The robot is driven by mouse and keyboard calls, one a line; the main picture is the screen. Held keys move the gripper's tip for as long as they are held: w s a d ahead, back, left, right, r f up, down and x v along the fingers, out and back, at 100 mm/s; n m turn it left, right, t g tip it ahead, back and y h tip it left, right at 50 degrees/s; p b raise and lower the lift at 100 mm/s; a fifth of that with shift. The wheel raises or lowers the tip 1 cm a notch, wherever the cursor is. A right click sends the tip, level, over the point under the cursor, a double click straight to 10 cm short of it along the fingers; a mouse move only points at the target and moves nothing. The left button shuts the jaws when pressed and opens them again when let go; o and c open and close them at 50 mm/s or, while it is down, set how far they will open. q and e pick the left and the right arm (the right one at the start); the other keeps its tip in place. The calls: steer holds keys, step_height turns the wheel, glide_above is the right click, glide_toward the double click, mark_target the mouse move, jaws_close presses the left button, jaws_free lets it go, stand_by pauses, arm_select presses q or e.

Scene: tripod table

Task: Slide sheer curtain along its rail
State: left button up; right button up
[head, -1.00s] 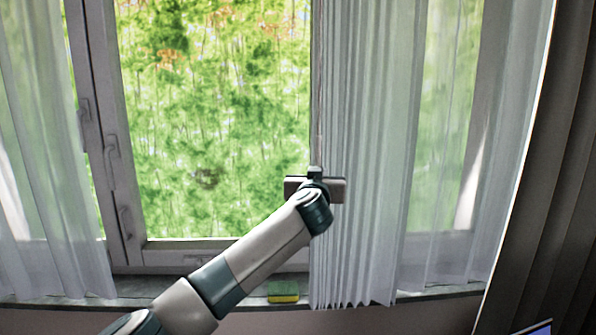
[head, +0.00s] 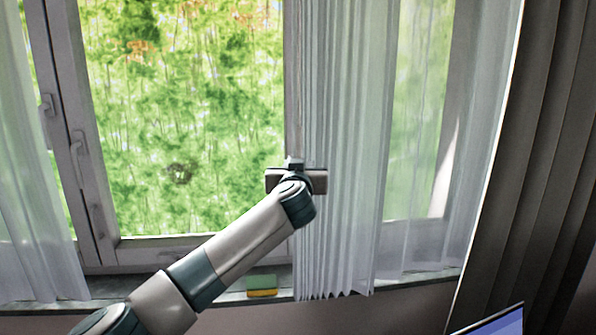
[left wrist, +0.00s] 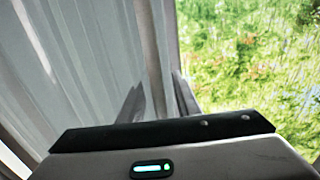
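The sheer curtain (head: 345,150) hangs in gathered white folds, its left edge near the middle of the window in the head view. My left gripper (head: 295,163) is at that edge, at about mid-window height, and its body and wrist hide the fingertips there. In the left wrist view the pleated curtain (left wrist: 85,60) fills the left side. The two fingers of my left gripper (left wrist: 160,90) lie on either side of the curtain's edge strip, with a gap between them. I cannot tell if they pinch the cloth. My right gripper is not in view.
Another sheer panel (head: 30,170) hangs at the left by the window handle (head: 76,155). A dark heavy curtain (head: 520,150) hangs at the right. A green and yellow sponge (head: 262,286) lies on the sill below my arm. A screen corner (head: 500,322) shows lower right.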

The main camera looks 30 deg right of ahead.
arm_select(q)
steer(key=shift+s, duration=0.1)
steer(key=b+v, duration=0.2)
steer(key=v, duration=1.5)
steer(key=shift+a, duration=0.2)
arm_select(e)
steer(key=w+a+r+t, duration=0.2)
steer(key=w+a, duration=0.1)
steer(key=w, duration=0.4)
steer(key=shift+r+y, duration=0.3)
